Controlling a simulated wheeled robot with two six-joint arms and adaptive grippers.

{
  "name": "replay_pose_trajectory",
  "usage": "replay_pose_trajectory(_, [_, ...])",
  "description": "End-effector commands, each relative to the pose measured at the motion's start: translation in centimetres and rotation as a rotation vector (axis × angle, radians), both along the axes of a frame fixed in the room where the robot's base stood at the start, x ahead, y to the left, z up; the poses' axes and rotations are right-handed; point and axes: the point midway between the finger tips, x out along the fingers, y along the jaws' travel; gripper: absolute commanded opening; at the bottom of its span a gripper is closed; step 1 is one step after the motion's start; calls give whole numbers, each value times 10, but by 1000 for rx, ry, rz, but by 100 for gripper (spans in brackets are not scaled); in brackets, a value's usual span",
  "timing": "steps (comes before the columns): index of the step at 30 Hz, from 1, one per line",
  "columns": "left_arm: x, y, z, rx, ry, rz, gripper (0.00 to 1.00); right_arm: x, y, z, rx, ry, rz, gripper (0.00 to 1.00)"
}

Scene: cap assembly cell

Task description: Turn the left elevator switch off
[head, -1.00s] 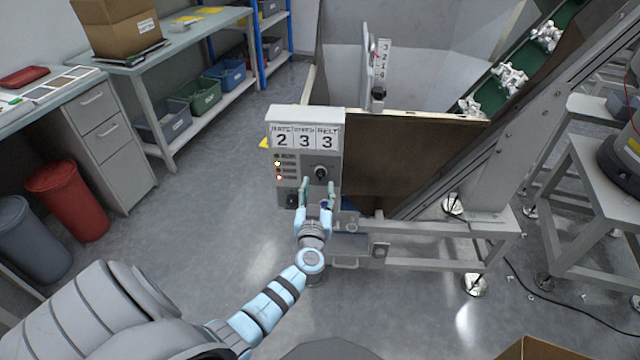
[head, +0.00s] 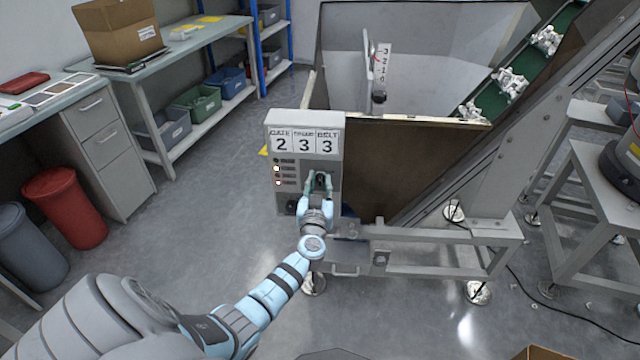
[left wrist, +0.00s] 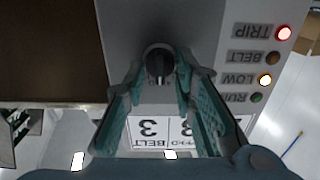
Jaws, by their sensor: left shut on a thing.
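The grey elevator control box (head: 305,128) stands in the middle of the head view, with a dark rotary knob on its front. In the left wrist view the round black knob (left wrist: 159,62) sits between my fingertips, its pale pointer line roughly vertical. My left gripper (head: 320,180) is shut on the knob, one teal finger on each side; it also shows in the left wrist view (left wrist: 160,68). In the head view the fingers hide most of the knob. The red TRIP lamp (left wrist: 284,33) and the LOW lamp (left wrist: 265,80) are lit. BELT and RUN look dim. My right gripper is not in view.
Three number cards (head: 304,141) read 2, 3, 3 above the knob. A brown-sided hopper (head: 400,165) and a green inclined conveyor (head: 510,80) stand behind and right. A red bin (head: 66,205) and a workbench are at left.

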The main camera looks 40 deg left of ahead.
Motion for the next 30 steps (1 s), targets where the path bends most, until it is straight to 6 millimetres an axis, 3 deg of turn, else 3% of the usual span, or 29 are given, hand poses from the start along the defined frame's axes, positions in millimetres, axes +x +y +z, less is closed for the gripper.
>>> replay_pose_trajectory(11, [-1, 0, 1, -113, -72, -2, 0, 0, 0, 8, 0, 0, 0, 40])
replay_pose_trajectory(30, [-2, 2, -2, -540, -351, 0, 0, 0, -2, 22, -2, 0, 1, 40])
